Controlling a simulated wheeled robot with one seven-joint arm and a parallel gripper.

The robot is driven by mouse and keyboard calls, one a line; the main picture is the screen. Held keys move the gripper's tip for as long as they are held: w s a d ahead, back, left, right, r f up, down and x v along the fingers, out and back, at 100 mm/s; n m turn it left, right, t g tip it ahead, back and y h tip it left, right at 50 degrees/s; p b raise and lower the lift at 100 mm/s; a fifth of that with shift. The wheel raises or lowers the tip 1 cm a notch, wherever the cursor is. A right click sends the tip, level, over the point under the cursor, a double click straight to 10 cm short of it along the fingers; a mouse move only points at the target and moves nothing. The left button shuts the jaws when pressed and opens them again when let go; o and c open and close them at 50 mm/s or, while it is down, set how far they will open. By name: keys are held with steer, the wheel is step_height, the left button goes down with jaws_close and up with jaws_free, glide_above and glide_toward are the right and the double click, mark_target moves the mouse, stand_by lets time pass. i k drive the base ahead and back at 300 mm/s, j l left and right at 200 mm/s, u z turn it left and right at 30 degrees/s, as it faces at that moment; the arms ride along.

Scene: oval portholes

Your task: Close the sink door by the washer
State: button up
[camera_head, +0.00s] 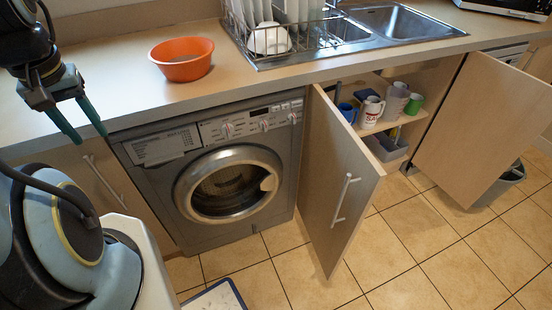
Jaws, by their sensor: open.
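The sink cabinet door (337,185) by the washer stands open. It is hinged beside the washer and swings out over the floor, with a metal bar handle (344,198) on its face. The washer (225,175) is silver with a round closed door. My gripper (84,121) is at the upper left, pointing down in front of the counter edge, its two green-tipped fingers apart and empty. It is well to the left of the sink door and touches neither the door nor its handle.
A second cabinet door (480,125) stands open at right. Mugs (372,110) sit on the shelf inside the cabinet. An orange bowl (181,58) and a dish rack (280,30) stand on the counter. A bin (505,180) is at far right. The tiled floor before the sink door is clear.

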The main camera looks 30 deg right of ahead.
mark_target(340, 181)
steer(key=k+l, duration=0.15)
steer(key=k, duration=0.45)
steer(key=k+l+z, duration=0.1)
steer(key=k, duration=0.55)
